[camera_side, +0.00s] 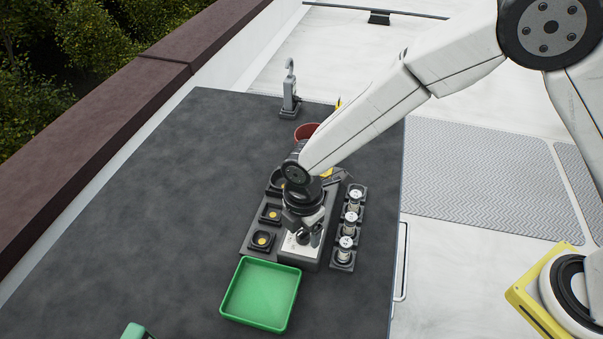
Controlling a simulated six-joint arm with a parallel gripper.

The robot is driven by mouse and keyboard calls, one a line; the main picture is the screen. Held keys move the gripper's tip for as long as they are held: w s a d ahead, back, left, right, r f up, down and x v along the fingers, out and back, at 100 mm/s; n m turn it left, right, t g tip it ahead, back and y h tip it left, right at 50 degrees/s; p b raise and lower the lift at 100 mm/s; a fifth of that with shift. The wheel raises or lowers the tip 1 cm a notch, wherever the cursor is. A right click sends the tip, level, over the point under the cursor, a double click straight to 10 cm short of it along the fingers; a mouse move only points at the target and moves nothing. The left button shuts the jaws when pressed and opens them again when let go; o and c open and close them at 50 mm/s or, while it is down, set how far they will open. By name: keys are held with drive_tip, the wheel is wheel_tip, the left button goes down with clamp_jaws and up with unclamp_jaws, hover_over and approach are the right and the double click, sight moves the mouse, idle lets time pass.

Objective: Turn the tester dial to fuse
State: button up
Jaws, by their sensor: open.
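The tester (296,246) is a dark box with a pale top face, standing on the dark table just behind the green tray. My gripper (309,236) points down over the tester's top face, with its dark fingers open. The fingers are at or just above the face, around the place where a dial could be. The dial itself is hidden or too small to make out, so its setting cannot be read. I cannot tell whether the fingers touch it.
A green tray (238,313) lies in front. Dark square holders with yellow centres (262,241) stand left of the tester. A dark rack (343,266) with several silver cylinders (347,243) stands right. A red bowl (305,131) and grey stand (290,100) are behind. The table's left side is clear.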

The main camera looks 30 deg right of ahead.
drive_tip(key=shift+f, duration=0.35)
clamp_jaws()
drive_tip(key=shift+m, duration=0.4)
drive_tip(key=m, duration=0.3)
drive_tip(key=shift+m, duration=2.2)
